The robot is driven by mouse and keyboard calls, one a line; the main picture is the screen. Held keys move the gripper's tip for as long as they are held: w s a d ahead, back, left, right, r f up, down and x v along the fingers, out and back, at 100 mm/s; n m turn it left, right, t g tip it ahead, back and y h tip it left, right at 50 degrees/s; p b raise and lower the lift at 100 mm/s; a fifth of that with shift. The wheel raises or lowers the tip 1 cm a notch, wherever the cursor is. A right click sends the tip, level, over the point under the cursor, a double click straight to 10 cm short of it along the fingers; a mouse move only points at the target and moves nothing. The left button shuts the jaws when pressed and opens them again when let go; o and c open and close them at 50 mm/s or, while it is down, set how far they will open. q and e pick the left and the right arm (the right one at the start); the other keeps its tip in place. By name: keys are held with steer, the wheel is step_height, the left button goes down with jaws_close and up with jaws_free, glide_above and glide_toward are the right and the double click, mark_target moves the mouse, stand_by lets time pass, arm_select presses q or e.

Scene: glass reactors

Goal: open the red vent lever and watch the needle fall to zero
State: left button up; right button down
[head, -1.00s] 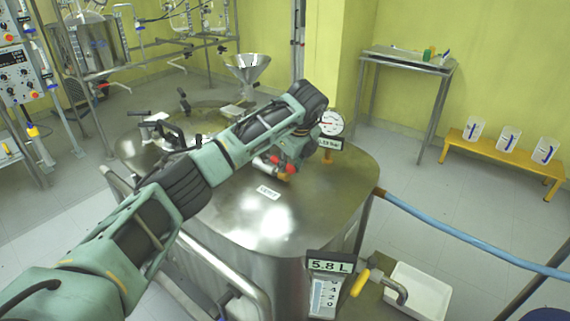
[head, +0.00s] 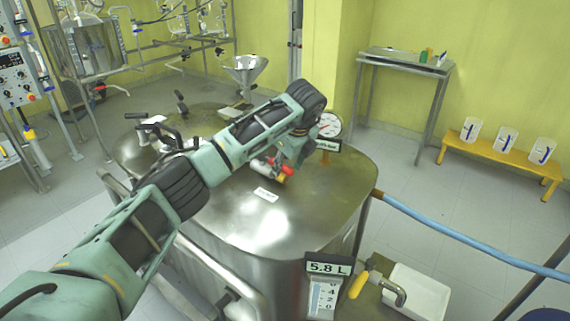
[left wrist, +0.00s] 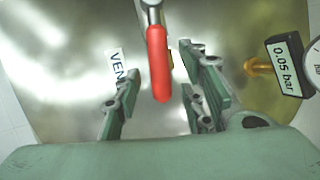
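The red vent lever (left wrist: 158,65) lies between the spread fingers of my left gripper (left wrist: 160,98) in the left wrist view, with gaps on both sides. In the head view the red lever (head: 261,166) shows on the vessel lid (head: 225,205), beside the left gripper (head: 287,163), which partly hides the valve. A white VENT label (left wrist: 117,66) lies beside it. The round pressure gauge (head: 329,125) stands on the lid; its needle is too small to read. The display (left wrist: 283,66) by it reads 0.05 bar. My right gripper is out of view.
A funnel (head: 246,70) and clamp fittings stand at the lid's back and left. The lid's front right is clear.

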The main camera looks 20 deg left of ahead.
arm_select(q)
steer(key=v, duration=1.1)
steer(key=shift+r, duration=0.2)
steer(key=shift+d, duration=0.1)
